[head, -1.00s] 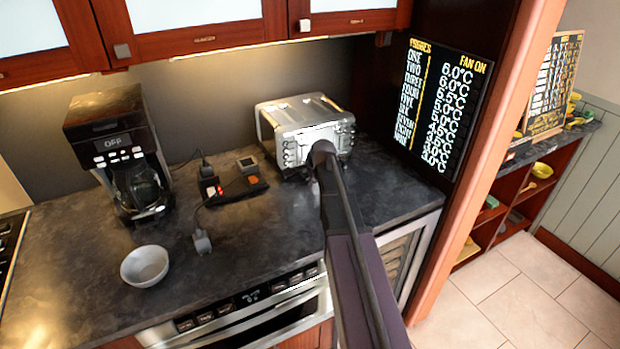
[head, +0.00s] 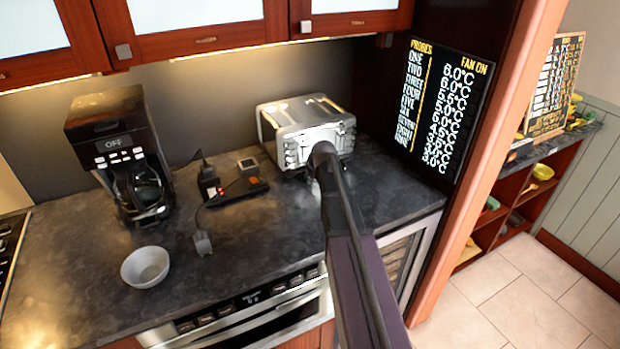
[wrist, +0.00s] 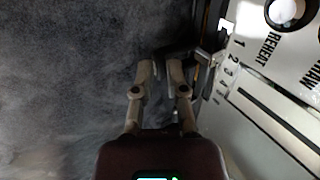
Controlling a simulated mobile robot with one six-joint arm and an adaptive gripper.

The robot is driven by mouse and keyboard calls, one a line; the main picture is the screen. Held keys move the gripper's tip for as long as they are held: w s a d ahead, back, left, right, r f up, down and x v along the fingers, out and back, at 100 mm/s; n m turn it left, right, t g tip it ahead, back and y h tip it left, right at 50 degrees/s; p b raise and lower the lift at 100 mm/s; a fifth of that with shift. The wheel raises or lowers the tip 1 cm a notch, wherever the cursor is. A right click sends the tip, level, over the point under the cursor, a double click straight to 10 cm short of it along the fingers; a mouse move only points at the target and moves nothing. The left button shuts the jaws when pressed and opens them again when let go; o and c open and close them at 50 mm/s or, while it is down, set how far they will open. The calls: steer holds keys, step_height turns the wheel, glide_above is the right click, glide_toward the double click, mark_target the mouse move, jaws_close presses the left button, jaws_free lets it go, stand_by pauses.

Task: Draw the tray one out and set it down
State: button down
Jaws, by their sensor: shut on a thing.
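The silver toaster (head: 306,122) stands on the dark counter at the back wall. In the wrist view its panel (wrist: 262,85) fills the right side, with a dial, REHEAT lettering and numbers. My gripper (wrist: 161,70) is low beside the toaster, with its fingers closed close together at the panel's edge. It is shut on the tray, of which hardly anything can be made out. A dark bracket-like part shows between the fingertips and the toaster. In the head view my arm hides the gripper and part of the toaster's front.
A coffee maker (head: 121,160) stands at the left, with a grey bowl (head: 145,267) in front. A small black device (head: 233,186) with cords lies left of the toaster. A plug (head: 202,243) lies near the middle. Bare counter (head: 255,238) lies in front of the toaster.

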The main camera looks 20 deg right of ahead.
steer(key=shift+s+d+r, duration=0.1)
steer(key=shift+s+d, duration=0.05)
steer(key=shift+s, duration=4.6)
steer(key=shift+s+d+r, duration=0.1)
steer(key=shift+s+d, duration=0.05)
steer(key=shift+s, duration=4.55)
steer(key=shift+f, duration=0.1)
steer(key=shift+f, duration=0.25)
steer(key=shift+s, duration=0.15)
